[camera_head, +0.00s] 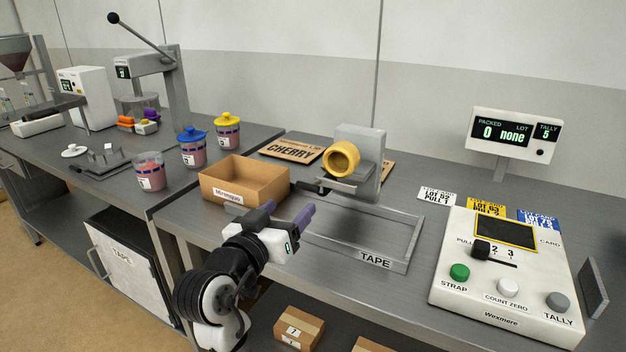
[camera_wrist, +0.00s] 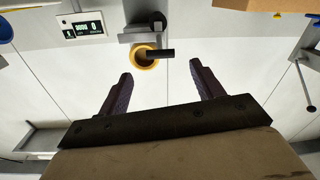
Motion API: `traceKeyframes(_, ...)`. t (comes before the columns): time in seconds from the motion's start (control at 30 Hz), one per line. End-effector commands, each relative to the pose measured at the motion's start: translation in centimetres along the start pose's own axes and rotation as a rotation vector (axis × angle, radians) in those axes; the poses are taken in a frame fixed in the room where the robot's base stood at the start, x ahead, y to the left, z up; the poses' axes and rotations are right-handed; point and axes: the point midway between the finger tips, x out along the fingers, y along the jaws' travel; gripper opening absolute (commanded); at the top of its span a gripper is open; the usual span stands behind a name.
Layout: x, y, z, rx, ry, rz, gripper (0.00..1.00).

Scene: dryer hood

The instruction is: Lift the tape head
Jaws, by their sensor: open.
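The tape head is a grey upright block (camera_head: 367,150) with a yellow tape roll (camera_head: 341,158) on a grey arm at the back of the work table. A short black handle (camera_head: 308,188) sticks out from it toward the front left. In the wrist view, the yellow roll (camera_wrist: 145,58) and black handle (camera_wrist: 160,53) lie just beyond the gap between my fingers. My gripper (camera_head: 286,213) is open and empty, with purple fingers, in front of the handle and apart from it. Both fingers (camera_wrist: 161,72) show in the wrist view.
A cardboard box marked Meringue (camera_head: 243,184) stands close left of my gripper. A framed bay marked TAPE (camera_head: 376,260) lies below the tape head. A control panel (camera_head: 507,279) and display (camera_head: 515,131) stand at right. Lidded jars (camera_head: 193,147) stand on the left table.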

Motion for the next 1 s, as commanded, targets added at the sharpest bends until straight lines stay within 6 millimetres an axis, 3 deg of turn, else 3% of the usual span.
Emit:
traceKeyframes(0.3,6.8,0.2,-0.2,-0.001,-0.001,0.002,0.66)
traceKeyframes(0.5,10.2,0.1,-0.2,-0.001,0.001,-0.001,0.66)
traceKeyframes(0.7,11.9,0.0,-0.1,0.000,0.001,-0.002,0.66)
traceKeyframes(1.0,12.1,-0.1,-0.1,0.001,0.002,-0.003,0.66)
